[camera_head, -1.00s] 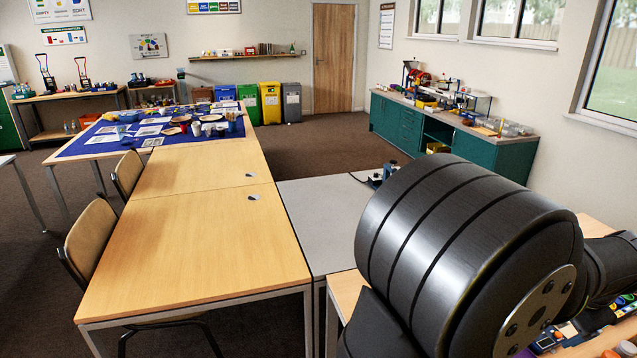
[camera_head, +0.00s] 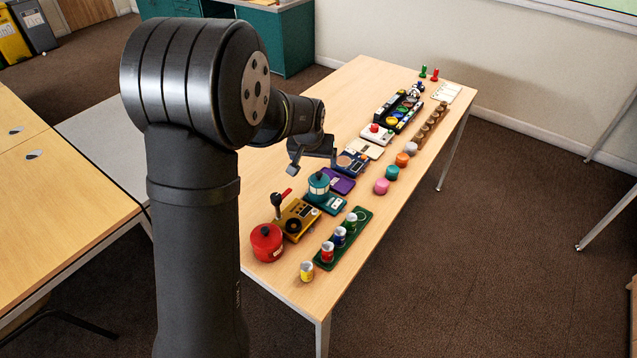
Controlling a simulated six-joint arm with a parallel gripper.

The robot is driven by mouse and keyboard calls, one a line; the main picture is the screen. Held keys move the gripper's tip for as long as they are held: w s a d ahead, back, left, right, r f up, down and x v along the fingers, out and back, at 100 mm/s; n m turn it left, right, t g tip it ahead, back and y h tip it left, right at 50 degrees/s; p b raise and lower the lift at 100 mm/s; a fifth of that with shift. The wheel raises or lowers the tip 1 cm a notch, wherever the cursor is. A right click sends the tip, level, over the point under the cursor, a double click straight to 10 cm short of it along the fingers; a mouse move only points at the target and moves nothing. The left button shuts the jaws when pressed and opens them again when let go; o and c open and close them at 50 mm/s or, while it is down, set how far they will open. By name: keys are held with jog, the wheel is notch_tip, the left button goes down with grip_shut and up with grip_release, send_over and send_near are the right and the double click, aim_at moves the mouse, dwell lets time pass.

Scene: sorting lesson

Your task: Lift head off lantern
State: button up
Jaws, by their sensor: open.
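A small teal lantern-like object (camera_head: 318,184) with a pale band stands upright on a teal base (camera_head: 330,204) at the near part of the wooden table. I take it to be the lantern; its fine parts are too small to tell apart. My gripper (camera_head: 311,166) is open and empty. In the picture it shows just above the lantern's top, apart from it. How high it is over the table is hard to judge.

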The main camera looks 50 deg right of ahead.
send_over(318, 181)
jog(key=a, duration=0.2)
jog(key=f, duration=0.8)
jog(key=shift+s+d+f, duration=0.15)
jog(key=shift+s+d, duration=0.05)
jog(key=shift+d, duration=0.05)
jog(key=shift+s+x, duration=0.15)
jog(key=shift+x, duration=1.2)
jog(key=shift+s+x, duration=0.15)
jog(key=shift+x, duration=1.15)
jog(key=shift+a, duration=0.15)
jog(key=c, duration=1.1)
